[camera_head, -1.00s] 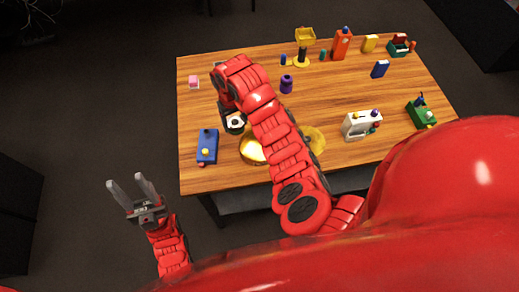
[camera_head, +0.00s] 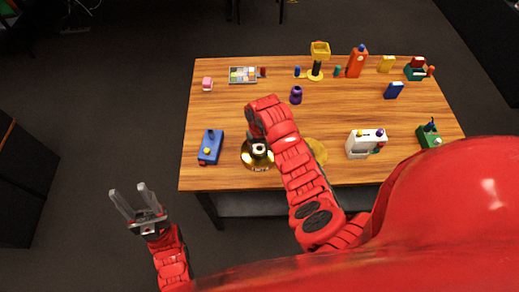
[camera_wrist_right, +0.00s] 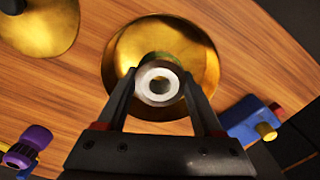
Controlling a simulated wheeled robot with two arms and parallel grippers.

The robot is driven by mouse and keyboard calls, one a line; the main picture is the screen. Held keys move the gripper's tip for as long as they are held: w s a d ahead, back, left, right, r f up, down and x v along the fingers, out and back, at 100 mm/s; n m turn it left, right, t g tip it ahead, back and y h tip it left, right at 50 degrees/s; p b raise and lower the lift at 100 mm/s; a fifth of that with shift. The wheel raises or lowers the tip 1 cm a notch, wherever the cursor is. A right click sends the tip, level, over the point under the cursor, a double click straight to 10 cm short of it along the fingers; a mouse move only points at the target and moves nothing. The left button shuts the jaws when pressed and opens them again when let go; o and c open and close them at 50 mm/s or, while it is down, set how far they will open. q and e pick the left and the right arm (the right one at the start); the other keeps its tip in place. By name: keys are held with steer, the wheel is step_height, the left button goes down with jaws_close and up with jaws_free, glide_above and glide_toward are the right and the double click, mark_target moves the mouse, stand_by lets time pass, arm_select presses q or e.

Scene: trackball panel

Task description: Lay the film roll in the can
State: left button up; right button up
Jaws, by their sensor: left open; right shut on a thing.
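The film roll (camera_wrist_right: 158,84), a pale ring with a dark centre hole, is between the fingers of my right gripper (camera_wrist_right: 159,76). That gripper is shut on it. The round golden can (camera_wrist_right: 122,62) is directly behind the roll in the right wrist view; whether they touch I cannot tell. In the head view the can (camera_head: 246,158) is near the table's front edge, partly hidden by my right gripper (camera_head: 259,150). My left gripper (camera_head: 131,193) is open and empty, off the table at the front left.
A flat golden disc (camera_head: 317,151) lies right of the can, partly behind my right arm. A blue box (camera_head: 210,146) stands left of the can, and a white device (camera_head: 365,144) further right. A purple piece (camera_head: 296,95) stands further back. Several small objects line the back.

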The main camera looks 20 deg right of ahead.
steer(key=shift+f, duration=0.7)
steer(key=shift+f, duration=0.2)
steer(key=o, duration=1.4)
steer(key=shift+c, duration=0.2)
steer(key=shift+r, duration=0.1)
